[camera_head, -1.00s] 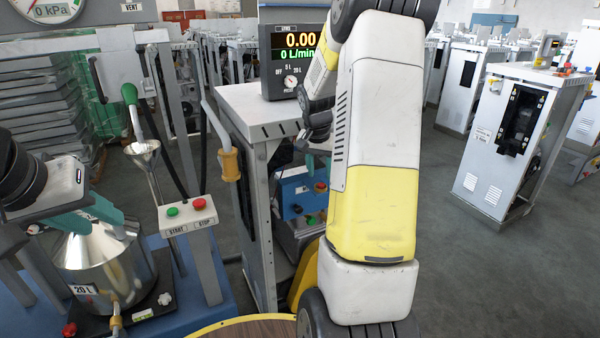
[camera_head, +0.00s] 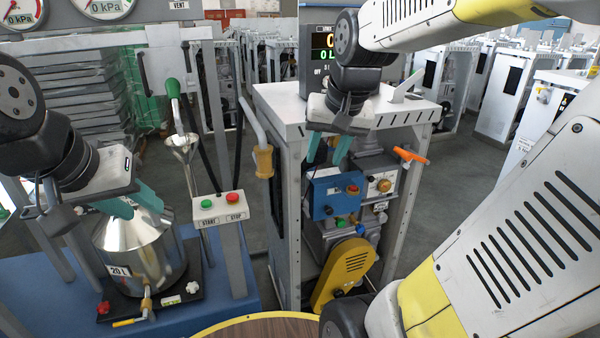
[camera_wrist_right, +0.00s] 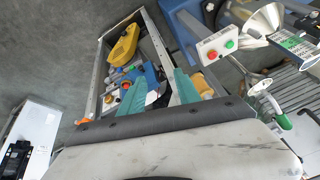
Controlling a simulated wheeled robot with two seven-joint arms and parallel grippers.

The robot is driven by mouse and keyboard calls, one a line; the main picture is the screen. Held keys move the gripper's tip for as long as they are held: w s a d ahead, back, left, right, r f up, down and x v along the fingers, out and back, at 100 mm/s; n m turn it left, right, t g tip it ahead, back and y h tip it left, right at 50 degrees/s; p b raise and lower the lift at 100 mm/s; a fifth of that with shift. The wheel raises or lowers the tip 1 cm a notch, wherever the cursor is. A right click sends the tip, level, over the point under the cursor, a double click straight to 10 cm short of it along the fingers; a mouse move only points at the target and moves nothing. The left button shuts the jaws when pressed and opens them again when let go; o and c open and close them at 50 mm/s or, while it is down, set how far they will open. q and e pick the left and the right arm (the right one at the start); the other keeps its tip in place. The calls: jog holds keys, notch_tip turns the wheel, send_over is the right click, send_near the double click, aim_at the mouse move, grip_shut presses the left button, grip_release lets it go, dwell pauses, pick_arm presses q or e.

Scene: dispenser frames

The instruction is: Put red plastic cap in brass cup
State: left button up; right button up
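A small red piece (camera_head: 103,307) sits at the front left corner of the black base under the 20 L metal can; I cannot tell whether it is the red plastic cap or a fixed knob. I cannot make out a brass cup in either view. My left gripper (camera_head: 134,203) is over the top of the metal can (camera_head: 135,255), its teal fingers apart, with nothing visible between them. My right gripper (camera_head: 328,150) points down at the front of the grey machine frame, above the blue box. Its teal fingers are apart and empty in the right wrist view (camera_wrist_right: 173,92).
The machine frame (camera_head: 272,103) holds a blue control box (camera_head: 325,196), a yellow guard (camera_head: 343,272) and an orange handle (camera_head: 411,156). A funnel (camera_head: 182,142) and a start/stop box (camera_head: 219,207) stand left of it. A round wooden top (camera_head: 262,328) is at the bottom.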

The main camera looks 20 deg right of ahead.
jog(key=s+a+n+t+y, duration=0.1)
jog(key=s+a+n, duration=0.2)
jog(key=s+a, duration=0.2)
jog(key=s, duration=0.3)
jog(key=shift+s+a+f+y, duration=0.25)
jog(key=shift+s+f+y, duration=0.05)
jog(key=shift+s+f, duration=0.05)
jog(key=shift+c, duration=0.5)
